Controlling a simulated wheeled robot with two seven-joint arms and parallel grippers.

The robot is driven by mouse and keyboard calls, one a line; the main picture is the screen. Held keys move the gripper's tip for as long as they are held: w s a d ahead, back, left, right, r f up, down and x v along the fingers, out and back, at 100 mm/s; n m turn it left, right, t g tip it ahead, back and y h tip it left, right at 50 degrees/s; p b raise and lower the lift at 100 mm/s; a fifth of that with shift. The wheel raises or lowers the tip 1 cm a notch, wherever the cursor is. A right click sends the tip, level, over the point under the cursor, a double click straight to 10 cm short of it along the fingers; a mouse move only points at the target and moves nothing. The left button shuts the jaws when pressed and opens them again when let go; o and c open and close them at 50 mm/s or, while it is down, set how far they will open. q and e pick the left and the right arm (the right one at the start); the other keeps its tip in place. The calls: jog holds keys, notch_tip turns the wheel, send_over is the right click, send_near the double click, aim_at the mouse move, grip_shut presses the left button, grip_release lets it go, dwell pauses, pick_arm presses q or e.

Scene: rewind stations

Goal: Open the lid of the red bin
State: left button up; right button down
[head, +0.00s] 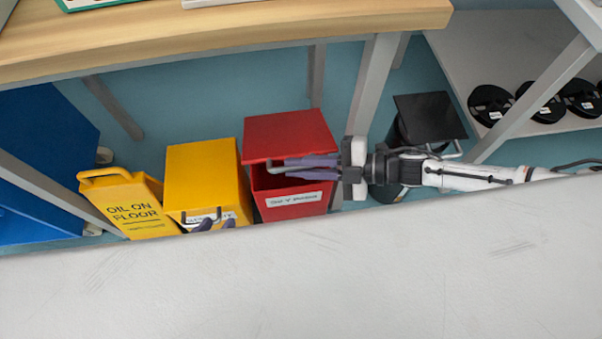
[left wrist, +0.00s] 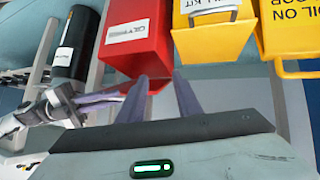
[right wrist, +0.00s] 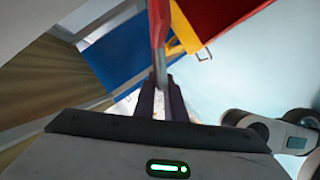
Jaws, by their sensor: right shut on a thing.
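The red bin (head: 290,200) stands on the floor below the wooden bench, with a white label on its front. Its red lid (head: 288,135) is tilted up a little, with a dark gap under its front edge. My right gripper (head: 290,167) reaches in from the right and is shut on the lid's grey handle. The handle (right wrist: 161,72) also shows between its fingers in the right wrist view. My left gripper (head: 216,225) shows only its fingertips in front of the yellow bin. In the left wrist view its fingers (left wrist: 165,95) are apart and empty, with the red bin (left wrist: 135,45) beyond.
A yellow bin (head: 205,175) and a yellow oil sign (head: 130,205) stand left of the red bin. A black bin (head: 425,115) stands to the right, behind my right arm. A pale surface (head: 300,290) fills the foreground. Black reels (head: 490,103) lie on a shelf at right.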

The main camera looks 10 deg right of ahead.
pick_arm(q)
jog(key=shift+s+a+r+p, duration=0.2)
jog(key=shift+a+r+p, duration=0.1)
jog(key=shift+r+p, duration=0.4)
pick_arm(e)
jog(key=shift+w+r, duration=0.6)
jog(key=shift+r, duration=0.25)
jog(key=shift+w+r, duration=0.55)
jog(key=shift+r, duration=0.25)
pick_arm(q)
jog(key=shift+f, duration=0.1)
pick_arm(e)
jog(key=c, duration=1.8)
grip_release()
pick_arm(q)
jog(key=shift+a+r+p, duration=0.1)
jog(key=shift+r+p, duration=0.15)
jog(key=shift+p, duration=0.6)
pick_arm(e)
jog(key=v, duration=1)
jog(key=shift+d, duration=0.15)
jog(key=shift+s, duration=0.15)
